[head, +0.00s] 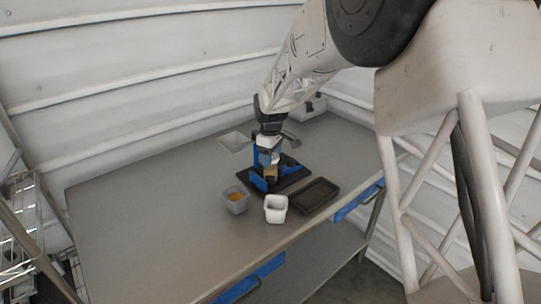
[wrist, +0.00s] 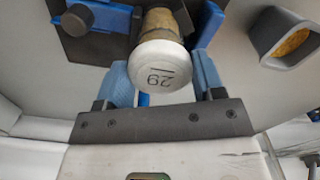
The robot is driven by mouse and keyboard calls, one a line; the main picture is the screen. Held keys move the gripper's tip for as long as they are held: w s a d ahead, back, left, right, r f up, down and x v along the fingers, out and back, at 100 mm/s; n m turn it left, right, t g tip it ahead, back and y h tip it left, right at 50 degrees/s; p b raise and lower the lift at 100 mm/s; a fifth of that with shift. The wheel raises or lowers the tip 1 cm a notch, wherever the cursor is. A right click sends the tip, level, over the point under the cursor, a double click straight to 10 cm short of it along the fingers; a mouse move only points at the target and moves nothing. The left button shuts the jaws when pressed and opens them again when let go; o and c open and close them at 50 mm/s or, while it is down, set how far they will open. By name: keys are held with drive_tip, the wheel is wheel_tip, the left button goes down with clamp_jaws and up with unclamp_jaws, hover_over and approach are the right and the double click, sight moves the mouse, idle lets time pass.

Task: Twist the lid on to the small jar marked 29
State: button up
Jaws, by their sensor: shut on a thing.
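The small jar (wrist: 158,20) shows tan contents and stands between blue clamp parts of a holder; it shows only partly in the wrist view.
The holder has a black base (head: 293,180) on the grey table (head: 150,205). A grey cup with orange contents (head: 235,201), a white cup (head: 276,210) and a black tray (head: 315,196) stand close in front. A pale tray (head: 234,141) lies behind. The table's left side is clear.

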drive_tip(key=shift+f, duration=0.25)
idle(0.3)
drive_tip(key=o, duration=1)
drive_tip(key=shift+c, duration=0.2)
drive_tip(key=shift+r, duration=0.1)
drive_tip(key=shift+r, duration=3.8)
